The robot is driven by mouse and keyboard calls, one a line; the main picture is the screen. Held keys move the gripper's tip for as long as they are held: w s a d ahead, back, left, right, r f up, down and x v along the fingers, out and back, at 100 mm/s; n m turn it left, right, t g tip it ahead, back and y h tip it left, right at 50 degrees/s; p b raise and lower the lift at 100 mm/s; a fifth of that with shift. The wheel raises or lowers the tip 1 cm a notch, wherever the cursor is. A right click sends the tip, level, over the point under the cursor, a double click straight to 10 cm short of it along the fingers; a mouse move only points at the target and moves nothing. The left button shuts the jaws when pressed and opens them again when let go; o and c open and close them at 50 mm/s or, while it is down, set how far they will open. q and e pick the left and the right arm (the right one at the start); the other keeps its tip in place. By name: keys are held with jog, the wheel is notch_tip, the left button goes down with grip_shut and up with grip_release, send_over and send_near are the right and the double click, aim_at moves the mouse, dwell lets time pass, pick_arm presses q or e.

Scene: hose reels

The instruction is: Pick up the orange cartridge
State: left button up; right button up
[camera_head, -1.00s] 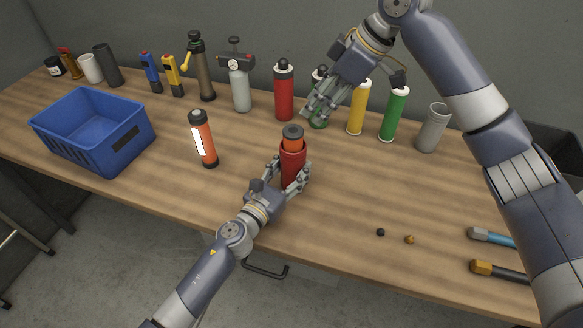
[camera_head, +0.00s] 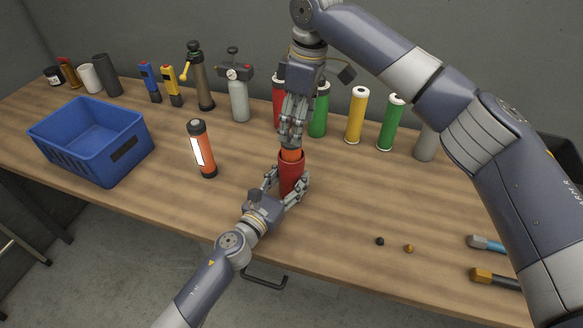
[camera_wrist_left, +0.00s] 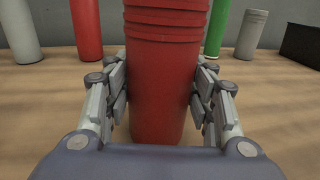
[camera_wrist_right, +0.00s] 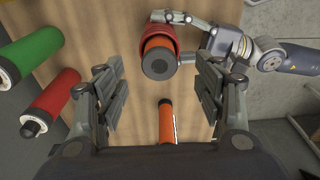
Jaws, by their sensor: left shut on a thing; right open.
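An orange cartridge (camera_head: 291,155) with a dark end sits upright in a red sleeve (camera_head: 290,172). My left gripper (camera_head: 287,187) is shut on the red sleeve, which also fills the middle of the left wrist view (camera_wrist_left: 160,90). My right gripper (camera_head: 291,143) points down just above the cartridge, open. In the right wrist view the cartridge end lies between and beyond the spread fingers, with no clear contact.
A second orange cylinder (camera_head: 203,152) with black ends and a white label stands to the left. A blue crate (camera_head: 75,165) is further left. Several bottles and cylinders line the back, including a yellow one (camera_head: 356,115). Small parts and tools lie at the front right.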

jog(key=f, duration=0.4)
jog(key=a+f, duration=0.1)
jog(key=f, duration=0.1)
jog(key=shift+w+a+f, duration=0.1)
jog(key=shift+w+f, duration=0.15)
jog(key=shift+f, duration=0.05)
grip_shut()
pick_arm(q)
jog(key=shift+f, duration=0.1)
pick_arm(e)
notch_tip(320, 180, up, 18)
dwell(0.3)
pick_arm(q)
jog(key=o, duration=1.3)
